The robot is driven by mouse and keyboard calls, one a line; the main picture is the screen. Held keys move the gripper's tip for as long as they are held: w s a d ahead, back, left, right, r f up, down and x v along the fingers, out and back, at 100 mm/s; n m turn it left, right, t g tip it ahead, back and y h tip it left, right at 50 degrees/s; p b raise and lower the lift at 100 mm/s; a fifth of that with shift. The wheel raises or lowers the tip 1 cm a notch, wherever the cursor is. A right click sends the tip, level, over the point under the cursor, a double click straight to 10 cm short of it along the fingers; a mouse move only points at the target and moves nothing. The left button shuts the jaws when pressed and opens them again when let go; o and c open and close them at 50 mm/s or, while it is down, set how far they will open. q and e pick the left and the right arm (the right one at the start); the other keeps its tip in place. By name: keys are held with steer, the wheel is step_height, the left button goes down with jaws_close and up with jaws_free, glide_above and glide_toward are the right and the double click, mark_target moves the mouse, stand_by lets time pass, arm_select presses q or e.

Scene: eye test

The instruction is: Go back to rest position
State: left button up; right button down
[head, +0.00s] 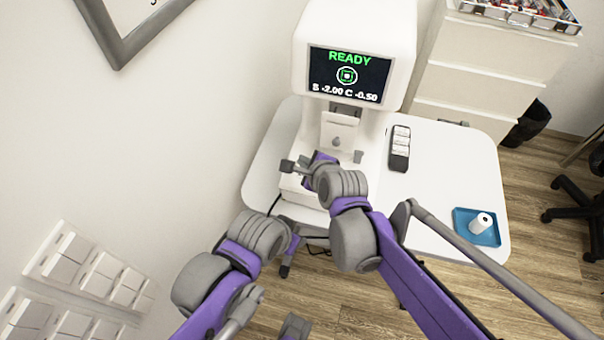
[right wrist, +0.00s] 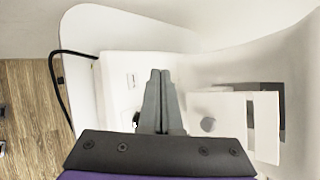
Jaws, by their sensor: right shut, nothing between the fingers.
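The eye test machine (head: 354,40) is white and stands on a white table (head: 455,165). Its screen (head: 348,75) reads READY, S -2.00 C -0.50. My right gripper (head: 287,167) is over the machine's low white base, at its left side. In the right wrist view its two grey fingers (right wrist: 158,75) are together with nothing between them, above the white base. My left gripper (head: 286,269) is low, near the table's front edge, small and partly hidden by its wrist; its jaws cannot be made out.
A dark holder with white blocks (head: 400,148) and a blue tray (head: 466,226) with a white roll (head: 481,222) are on the table's right. White drawers (head: 480,75) stand behind. A wall is at left. A black cable (right wrist: 58,90) runs over the table edge.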

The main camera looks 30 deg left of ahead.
stand_by(0.3)
steer(key=s+d+r+n+h+p, duration=0.15)
steer(key=d+n, duration=0.25)
steer(key=d, duration=0.8)
steer(key=s+d+n+h+p, duration=0.1)
steer(key=d+n+h, duration=0.25)
steer(key=d, duration=0.95)
steer(key=s+d+f+n+g+h+p, duration=0.1)
steer(key=s+d+f+n+h+p, duration=0.1)
steer(key=s+d+n, duration=0.6)
steer(key=s+d+h, duration=0.1)
steer(key=s+d, duration=0.3)
steer(key=d, duration=0.4)
steer(key=shift+s, duration=0.15)
